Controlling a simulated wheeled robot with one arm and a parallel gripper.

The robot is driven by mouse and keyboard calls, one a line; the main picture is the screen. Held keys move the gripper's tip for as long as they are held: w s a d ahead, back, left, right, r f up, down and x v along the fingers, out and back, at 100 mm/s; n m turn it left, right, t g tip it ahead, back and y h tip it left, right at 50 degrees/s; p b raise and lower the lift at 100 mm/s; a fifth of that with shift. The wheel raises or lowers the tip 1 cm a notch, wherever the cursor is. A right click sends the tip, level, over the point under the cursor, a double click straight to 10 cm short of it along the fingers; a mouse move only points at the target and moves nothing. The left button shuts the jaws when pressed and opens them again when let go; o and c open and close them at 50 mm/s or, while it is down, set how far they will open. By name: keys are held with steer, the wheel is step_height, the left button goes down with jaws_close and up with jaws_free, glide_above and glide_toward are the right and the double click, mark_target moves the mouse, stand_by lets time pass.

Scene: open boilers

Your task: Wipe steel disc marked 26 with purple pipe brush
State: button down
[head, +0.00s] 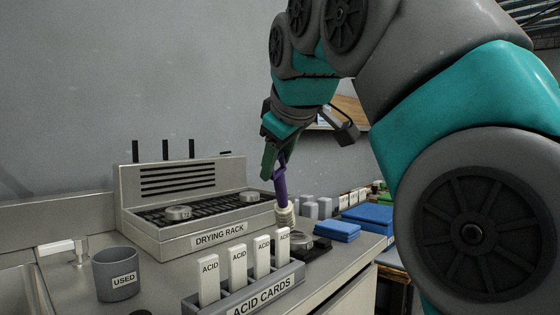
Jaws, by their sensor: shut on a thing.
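My gripper (272,160) is above the counter, right of the drying rack's middle, and shut on the purple pipe brush (280,187). The brush hangs down nearly upright. Its pale bristle end (285,215) is just above or beside a round steel disc (301,239) on a low black base (318,246); I cannot tell if they touch. Two more steel discs lie on the rack, one near the front (178,213) and one further right (249,196). No number can be read on any disc. The acid cards partly hide the disc on the black base.
The drying rack (205,238) stands behind. A holder of white acid cards (262,290) is in front, near the brush. A grey "USED" cup (116,275) is at left. Blue folded cloths (337,232) and small grey blocks (310,209) are at right.

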steer(key=shift+f+b, duration=0.35)
steer(key=shift+f, duration=0.15)
stand_by(0.3)
steer(key=s+d, duration=0.3)
steer(key=d, duration=0.1)
steer(key=shift+s+d+p, duration=0.4)
steer(key=shift+p, duration=0.05)
stand_by(0.3)
steer(key=w+a+p, duration=0.2)
steer(key=w+a, duration=0.1)
steer(key=a, duration=0.1)
steer(key=shift+w+a, duration=0.4)
stand_by(0.5)
steer(key=shift+r, duration=0.15)
